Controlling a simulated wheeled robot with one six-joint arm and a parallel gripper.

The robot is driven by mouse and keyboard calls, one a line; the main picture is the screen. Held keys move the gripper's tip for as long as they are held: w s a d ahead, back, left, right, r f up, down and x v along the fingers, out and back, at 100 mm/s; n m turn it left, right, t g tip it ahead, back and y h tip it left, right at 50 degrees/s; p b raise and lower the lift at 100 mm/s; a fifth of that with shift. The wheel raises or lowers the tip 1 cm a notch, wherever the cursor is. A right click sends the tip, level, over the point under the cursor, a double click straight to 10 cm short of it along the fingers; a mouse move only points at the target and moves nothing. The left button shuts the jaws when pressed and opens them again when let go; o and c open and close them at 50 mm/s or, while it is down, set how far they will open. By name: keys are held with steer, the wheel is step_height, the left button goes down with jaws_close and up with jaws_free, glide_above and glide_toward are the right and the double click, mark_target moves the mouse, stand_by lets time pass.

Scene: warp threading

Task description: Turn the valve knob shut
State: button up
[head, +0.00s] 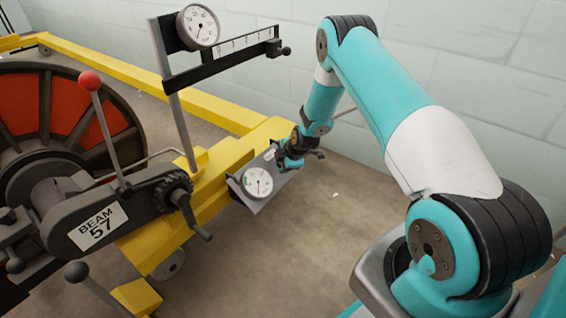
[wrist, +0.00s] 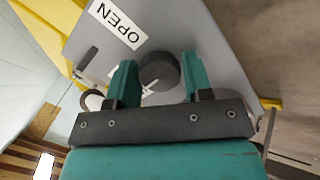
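The valve knob (wrist: 160,72) is dark and round, on a grey panel (wrist: 205,35). In the wrist view it sits between the two teal fingers of my gripper (wrist: 160,62), with a pale marking beside it. My gripper looks open, one finger on each side of the knob. I cannot tell whether either finger touches it. A white label reading OPEN (wrist: 118,24) is on the panel, tilted and upside down. In the head view my gripper (head: 285,160) is at the panel and hides the knob.
A white dial gauge (head: 258,182) is on the panel beside my gripper. The panel is at the end of a yellow frame (head: 215,170). A post carries another gauge (head: 199,26) and a scale bar (head: 225,65). A red-knobbed lever (head: 90,81) stands left.

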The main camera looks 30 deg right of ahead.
steer(key=shift+o, duration=1.3)
steer(key=p+v, duration=0.7)
steer(key=v, duration=1)
steer(key=shift+s, duration=0.2)
steer(key=shift+r, duration=0.2)
